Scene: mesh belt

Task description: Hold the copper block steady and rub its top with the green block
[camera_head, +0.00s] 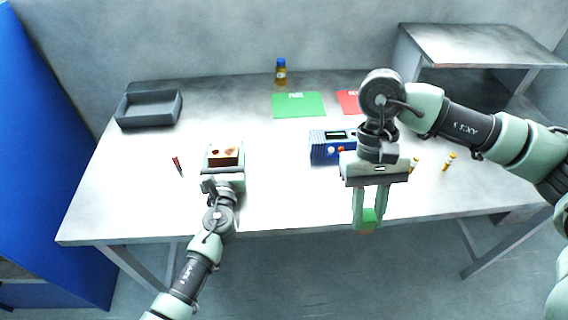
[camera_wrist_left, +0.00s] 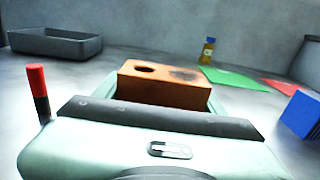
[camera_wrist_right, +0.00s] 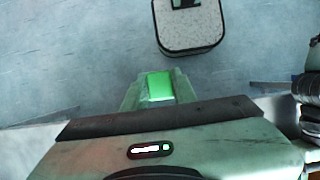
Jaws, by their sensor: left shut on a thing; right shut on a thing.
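The copper block (camera_head: 225,149) sits on the table at the left, with a dark hole and a dark smudge on its top, seen closer in the left wrist view (camera_wrist_left: 165,88). My left gripper (camera_head: 223,160) is shut on it from the front. My right gripper (camera_head: 369,215) is shut on the green block (camera_head: 370,218), pointing down near the table's front edge, well to the right of the copper block. In the right wrist view the green block (camera_wrist_right: 160,86) shows between the fingers, with floor beyond it.
A red and black stick (camera_head: 177,166) stands left of the copper block. A grey tray (camera_head: 149,109) is at the back left. A blue device (camera_head: 325,152), green sheet (camera_head: 298,105), red sheet (camera_head: 348,102), bottle (camera_head: 281,72) and small vials (camera_head: 449,161) are around. The table between the grippers is clear.

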